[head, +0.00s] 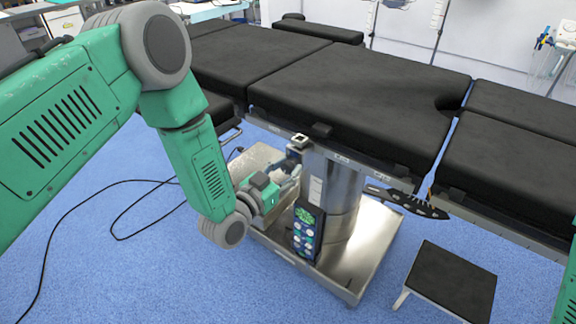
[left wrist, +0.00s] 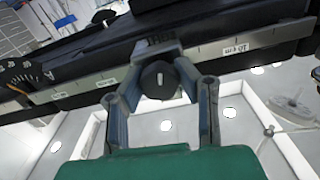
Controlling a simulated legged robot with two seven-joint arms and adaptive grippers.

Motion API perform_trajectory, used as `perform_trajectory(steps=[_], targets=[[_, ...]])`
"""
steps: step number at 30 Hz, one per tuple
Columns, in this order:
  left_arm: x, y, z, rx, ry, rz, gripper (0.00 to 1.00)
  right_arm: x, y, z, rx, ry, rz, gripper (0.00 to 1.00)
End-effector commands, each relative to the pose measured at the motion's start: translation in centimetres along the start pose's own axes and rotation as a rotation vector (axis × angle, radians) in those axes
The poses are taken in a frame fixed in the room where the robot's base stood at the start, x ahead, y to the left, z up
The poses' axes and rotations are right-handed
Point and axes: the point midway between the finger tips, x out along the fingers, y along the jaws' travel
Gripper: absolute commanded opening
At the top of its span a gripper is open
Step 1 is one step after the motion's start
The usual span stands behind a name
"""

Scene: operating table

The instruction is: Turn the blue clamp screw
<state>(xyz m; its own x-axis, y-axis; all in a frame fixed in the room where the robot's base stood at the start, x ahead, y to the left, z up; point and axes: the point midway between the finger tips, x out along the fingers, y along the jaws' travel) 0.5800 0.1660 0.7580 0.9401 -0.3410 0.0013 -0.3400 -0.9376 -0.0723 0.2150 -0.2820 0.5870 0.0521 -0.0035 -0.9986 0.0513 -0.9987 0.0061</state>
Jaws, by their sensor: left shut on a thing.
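The clamp screw shows in the left wrist view as a dark, nearly black knob (left wrist: 160,84) with a pale mark on its face; I cannot make out blue. It sits below a grey clamp block (left wrist: 160,49) on the table's side rail (left wrist: 88,87). My left gripper (left wrist: 160,70) is shut on the knob, one finger on each side. In the head view my left gripper (head: 291,175) reaches up beneath the table edge, near the small pale clamp (head: 300,140). The knob is hidden or too small to tell there. My right gripper is in neither view.
The black-padded operating table (head: 345,85) spans the view above its metal column (head: 342,190) and base plate (head: 375,245). A control pendant (head: 306,230) hangs close to my left gripper. A black step stool (head: 450,280) stands at lower right. Cable lies on the blue floor.

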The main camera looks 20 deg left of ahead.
Motion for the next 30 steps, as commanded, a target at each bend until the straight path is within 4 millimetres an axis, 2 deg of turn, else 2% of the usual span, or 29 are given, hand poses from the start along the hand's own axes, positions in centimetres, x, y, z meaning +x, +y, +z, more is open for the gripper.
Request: perform_trajectory(steps=[1,21,22,23,30], targets=[[-0.38,0.10,0.74,0.016,-0.021,0.003,0.00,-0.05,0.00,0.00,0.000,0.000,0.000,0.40],[-0.38,0.09,0.77,0.068,-0.021,0.002,0.00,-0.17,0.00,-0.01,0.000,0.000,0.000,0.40],[-0.38,0.09,0.77,0.068,-0.021,0.002,0.39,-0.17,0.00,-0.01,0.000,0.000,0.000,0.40],[-0.37,0.09,0.73,0.068,-0.020,0.002,0.49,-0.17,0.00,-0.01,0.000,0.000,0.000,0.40],[-0.27,0.09,0.31,0.068,-0.010,0.001,0.50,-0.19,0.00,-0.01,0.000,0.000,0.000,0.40]])
